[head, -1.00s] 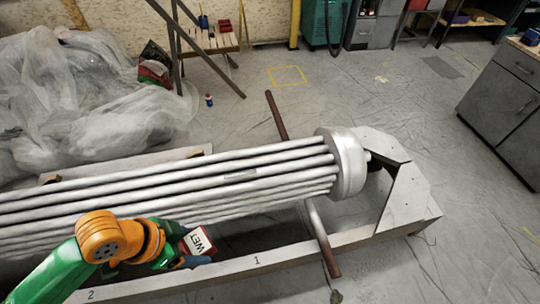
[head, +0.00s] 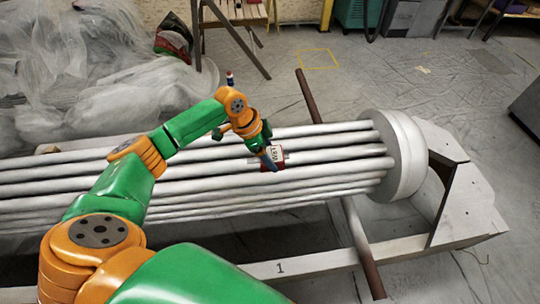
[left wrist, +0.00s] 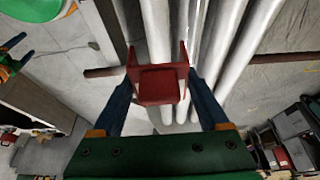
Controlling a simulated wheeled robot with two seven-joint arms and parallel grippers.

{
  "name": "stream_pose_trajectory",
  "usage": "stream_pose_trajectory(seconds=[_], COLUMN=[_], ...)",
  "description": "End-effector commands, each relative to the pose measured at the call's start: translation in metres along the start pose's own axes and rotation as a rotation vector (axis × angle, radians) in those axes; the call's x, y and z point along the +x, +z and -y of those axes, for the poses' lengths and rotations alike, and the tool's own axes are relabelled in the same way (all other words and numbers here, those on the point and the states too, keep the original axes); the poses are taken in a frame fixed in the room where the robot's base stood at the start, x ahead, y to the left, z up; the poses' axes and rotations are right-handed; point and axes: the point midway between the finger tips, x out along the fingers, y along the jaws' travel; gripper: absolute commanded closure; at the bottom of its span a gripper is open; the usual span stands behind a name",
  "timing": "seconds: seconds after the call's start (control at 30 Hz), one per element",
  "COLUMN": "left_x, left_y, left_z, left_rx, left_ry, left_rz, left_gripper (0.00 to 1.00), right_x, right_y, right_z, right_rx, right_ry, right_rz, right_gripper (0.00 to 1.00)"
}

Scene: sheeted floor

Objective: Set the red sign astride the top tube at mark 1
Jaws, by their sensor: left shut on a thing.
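The red sign (head: 275,165), with white lettered panel, is in my left gripper (head: 267,158), over the tube bundle in the head view. In the left wrist view the sign (left wrist: 158,88) is between the two blue fingers of the gripper (left wrist: 160,92), with its legs pointing away toward the tubes. The pale tubes (head: 320,156) run lengthwise below it. Mark 1 (head: 280,267) is on the front beam, roughly level with the sign along the bundle. I cannot tell whether the sign touches a tube.
A round end plate (head: 402,155) closes the bundle at the right, on a grey cradle (head: 468,210). A brown bar (head: 308,97) crosses beneath the tubes. Clear plastic sheeting (head: 95,75) is heaped at the back left. Floor behind the bundle is mostly open.

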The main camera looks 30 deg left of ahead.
Motion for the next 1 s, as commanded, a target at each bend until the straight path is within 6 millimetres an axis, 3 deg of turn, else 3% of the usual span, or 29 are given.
stream_pose_trajectory(seconds=[0.2,1.0], left_x=[-0.004,0.046], left_y=[-0.001,0.019], left_z=[-0.001,-0.001], left_rx=[0.000,-0.001], left_ry=[0.002,0.000], left_rz=[0.001,0.000], left_gripper=[0.85,0.85], right_x=[-0.013,0.023], right_y=[-0.001,0.002], right_z=[0.000,0.000], right_rx=[0.000,0.004], right_ry=[0.000,0.001], right_rz=[0.001,-0.002], right_gripper=[0.08,0.08])
